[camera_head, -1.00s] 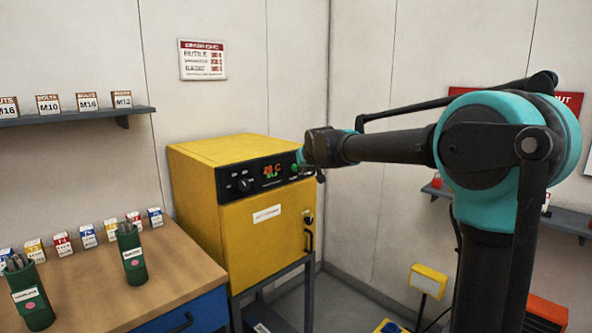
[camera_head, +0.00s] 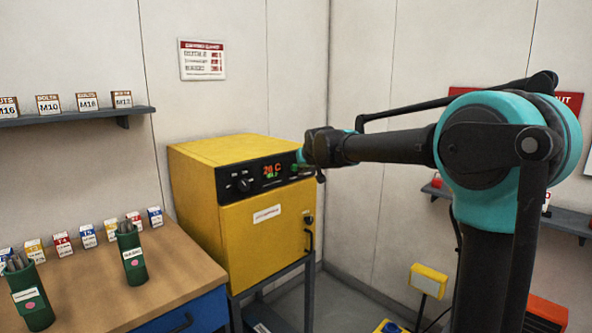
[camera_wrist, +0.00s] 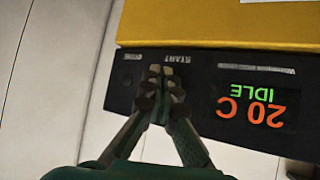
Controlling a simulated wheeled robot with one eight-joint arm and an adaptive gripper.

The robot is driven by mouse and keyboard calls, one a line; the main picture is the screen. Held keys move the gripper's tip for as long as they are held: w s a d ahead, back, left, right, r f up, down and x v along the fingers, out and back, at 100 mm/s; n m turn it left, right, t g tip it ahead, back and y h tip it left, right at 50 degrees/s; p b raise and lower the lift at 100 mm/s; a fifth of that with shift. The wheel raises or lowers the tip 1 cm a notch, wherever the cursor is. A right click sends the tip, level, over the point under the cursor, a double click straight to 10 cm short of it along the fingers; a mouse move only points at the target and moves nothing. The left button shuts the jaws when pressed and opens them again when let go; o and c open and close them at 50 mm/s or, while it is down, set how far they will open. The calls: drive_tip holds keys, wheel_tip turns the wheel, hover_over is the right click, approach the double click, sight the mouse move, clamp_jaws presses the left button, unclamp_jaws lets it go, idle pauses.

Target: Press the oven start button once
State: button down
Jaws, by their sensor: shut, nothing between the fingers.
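The yellow oven (camera_head: 190,205) stands on a frame in the corner, with a black control panel (camera_head: 240,184) along its upper front. It also shows in the wrist view (camera_wrist: 230,30), upside down. The display (camera_wrist: 250,108) reads 20 C and IDLE. My gripper (camera_wrist: 161,73) is shut and empty, its fingertips at the panel just by the START label. The start button is hidden behind the fingers in the wrist view; I cannot tell whether they touch it. In the head view my gripper (camera_head: 300,160) is at the panel's right end.
A wooden-topped bench (camera_head: 180,265) with green rod holders (camera_head: 131,255) and small boxes stands left of the oven. The oven door has a black handle (camera_head: 309,237). A shelf (camera_head: 75,116) with boxes is on the left wall. A yellow lamp-like item (camera_head: 428,281) stands right.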

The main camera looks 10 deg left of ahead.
drive_tip(key=shift+w+a, duration=0.1)
drive_tip(key=shift+w+a, duration=0.2)
drive_tip(key=shift+a, duration=0.05)
drive_tip(key=shift+w+a, duration=0.3)
drive_tip(key=shift+a, duration=0.15)
idle(1.1)
drive_tip(key=shift+d, duration=0.1)
drive_tip(key=shift+s+d, duration=0.6)
drive_tip(key=shift+d, duration=0.1)
drive_tip(key=shift+s+d, duration=0.8)
drive_tip(key=shift+d, duration=0.2)
drive_tip(key=shift+s+d, duration=0.75)
drive_tip(key=shift+d, duration=0.2)
drive_tip(key=shift+d, duration=0.1)
